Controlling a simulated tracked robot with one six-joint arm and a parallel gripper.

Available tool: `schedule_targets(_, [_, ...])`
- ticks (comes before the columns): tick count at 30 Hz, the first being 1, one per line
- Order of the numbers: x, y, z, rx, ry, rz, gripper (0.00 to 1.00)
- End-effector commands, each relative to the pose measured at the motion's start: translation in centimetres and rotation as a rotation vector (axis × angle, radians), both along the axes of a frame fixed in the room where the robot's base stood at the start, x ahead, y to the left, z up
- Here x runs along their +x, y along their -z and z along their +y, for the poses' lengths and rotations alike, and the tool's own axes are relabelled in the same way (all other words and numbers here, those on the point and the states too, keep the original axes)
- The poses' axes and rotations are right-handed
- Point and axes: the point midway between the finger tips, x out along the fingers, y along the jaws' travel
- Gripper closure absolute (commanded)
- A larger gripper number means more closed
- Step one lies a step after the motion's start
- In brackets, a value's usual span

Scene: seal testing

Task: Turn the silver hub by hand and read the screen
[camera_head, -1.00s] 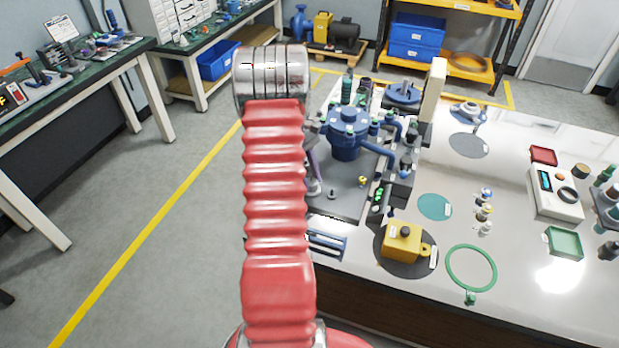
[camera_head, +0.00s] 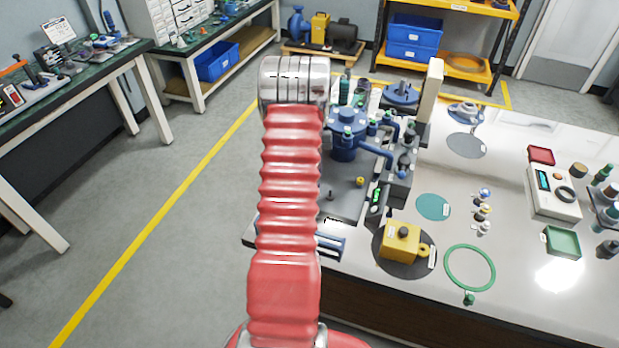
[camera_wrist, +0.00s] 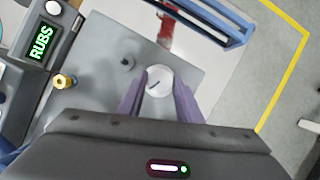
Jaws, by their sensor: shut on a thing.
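The silver hub (camera_wrist: 160,76) is a round pale disc with a dark line mark, on a grey plate (camera_wrist: 100,60) in the wrist view. My gripper (camera_wrist: 158,88) has its two purple fingers on either side of the hub and is shut on it. The screen (camera_wrist: 41,43) at the left shows "RUBS" in green letters. In the head view the same screen (camera_head: 376,196) is a small green patch, too small to read. My red arm hides the hub and my fingers there.
A brass fitting (camera_wrist: 64,81) and a small grey knob (camera_wrist: 127,62) stand on the plate near my gripper. A blue valve assembly (camera_head: 347,135) stands behind. Open floor lies left of the bench.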

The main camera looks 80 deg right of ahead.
Motion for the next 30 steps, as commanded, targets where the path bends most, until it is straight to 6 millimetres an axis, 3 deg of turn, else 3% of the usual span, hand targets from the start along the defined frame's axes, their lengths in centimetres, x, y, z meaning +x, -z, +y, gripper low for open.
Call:
schedule_targets(16, [0.01, 0.02, 0.00, 0.000, 0.036, -0.001, 0.90])
schedule_targets(17, [0.00, 0.02, 0.00, 0.000, 0.036, -0.001, 0.67])
schedule_targets(24, [-0.01, 0.03, 0.01, 0.000, 0.036, 0.000, 0.50])
schedule_targets(30, [-0.02, 0.02, 0.00, 0.000, 0.035, -0.001, 0.49])
